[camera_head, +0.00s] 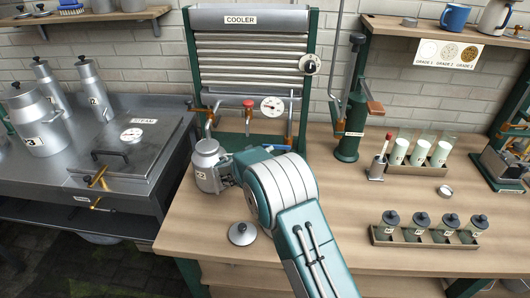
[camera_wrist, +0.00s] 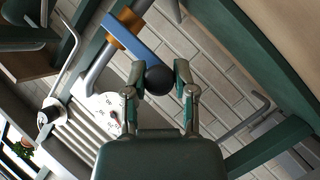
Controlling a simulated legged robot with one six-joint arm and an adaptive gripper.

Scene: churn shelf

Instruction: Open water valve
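The water valve shows in the wrist view as a blue lever (camera_wrist: 138,45) on a brass-coloured fitting (camera_wrist: 127,28) of a grey pipe. A black ball knob (camera_wrist: 159,80) is at the lever's end. My gripper (camera_wrist: 159,72) has a finger on each side of the ball, and both fingers seem to touch it. In the head view my arm reaches to the foot of the cooler (camera_head: 240,20) and hides the gripper and most of the lever.
A gauge (camera_head: 272,106) and red knob (camera_head: 248,103) sit on the cooler's front. A metal can (camera_head: 207,165) stands left of my arm, a loose lid (camera_head: 242,233) in front. A green hand pump (camera_head: 347,140) stands to the right. Jars in a rack (camera_head: 430,235) are at front right.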

